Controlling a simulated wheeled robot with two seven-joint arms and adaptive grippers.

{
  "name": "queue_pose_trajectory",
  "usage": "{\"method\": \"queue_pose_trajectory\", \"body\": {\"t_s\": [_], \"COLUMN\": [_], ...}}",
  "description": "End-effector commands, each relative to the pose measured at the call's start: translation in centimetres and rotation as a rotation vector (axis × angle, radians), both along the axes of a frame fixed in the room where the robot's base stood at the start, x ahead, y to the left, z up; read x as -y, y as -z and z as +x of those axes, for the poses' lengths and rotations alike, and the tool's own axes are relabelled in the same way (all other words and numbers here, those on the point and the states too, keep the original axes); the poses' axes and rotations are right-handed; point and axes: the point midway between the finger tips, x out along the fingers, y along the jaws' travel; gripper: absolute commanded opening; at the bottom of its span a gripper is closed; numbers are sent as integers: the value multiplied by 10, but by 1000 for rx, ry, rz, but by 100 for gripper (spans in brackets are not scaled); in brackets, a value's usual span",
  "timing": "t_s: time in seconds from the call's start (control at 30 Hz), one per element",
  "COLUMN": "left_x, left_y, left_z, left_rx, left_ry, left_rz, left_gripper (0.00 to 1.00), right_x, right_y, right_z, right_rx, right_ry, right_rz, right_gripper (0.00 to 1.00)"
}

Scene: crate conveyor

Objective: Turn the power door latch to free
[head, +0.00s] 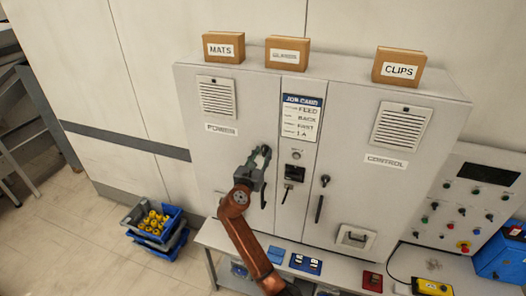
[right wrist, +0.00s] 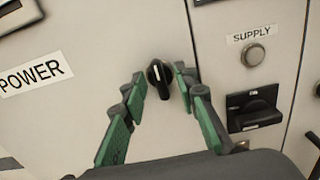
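The power door latch (right wrist: 158,80) is a small black knob with a pale mark on a grey door, its grip pointing roughly downward in the right wrist view. The POWER label (right wrist: 36,74) is to its left; it also shows in the head view (head: 221,129). My right gripper (right wrist: 159,77) is open, with green fingers on either side of the latch. The right finger looks closer to the knob than the left; I cannot tell whether either touches it. In the head view my right gripper (head: 258,159) is at the door's right edge and largely hides the latch. My left gripper is not in view.
The SUPPLY button (right wrist: 253,55) and a black switch (right wrist: 254,107) are right of the latch. The control door handle (head: 319,208) is further right. Boxes, including the CLIPS box (head: 398,67), stand on top. A blue crate (head: 153,222) is on the floor at left.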

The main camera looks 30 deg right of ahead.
Motion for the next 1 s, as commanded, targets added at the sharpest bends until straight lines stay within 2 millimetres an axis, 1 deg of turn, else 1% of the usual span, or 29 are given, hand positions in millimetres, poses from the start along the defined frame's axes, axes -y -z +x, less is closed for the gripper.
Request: {"method": "queue_pose_trajectory", "body": {"t_s": [0.13,0.4,0.8,1.0], "left_x": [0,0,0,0], "left_y": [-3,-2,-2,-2], "left_z": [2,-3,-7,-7], "left_rx": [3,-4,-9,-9], "left_ry": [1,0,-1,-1], "left_rz": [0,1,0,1], "left_gripper": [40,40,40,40], "right_x": [6,7,7,7], "right_y": [0,0,0,1], "right_z": [6,7,6,6], "right_rx": [0,1,1,0], "right_ry": [-2,-2,-2,-2], "right_rz": [0,1,1,1], "right_gripper": [28,27,0,0]}}
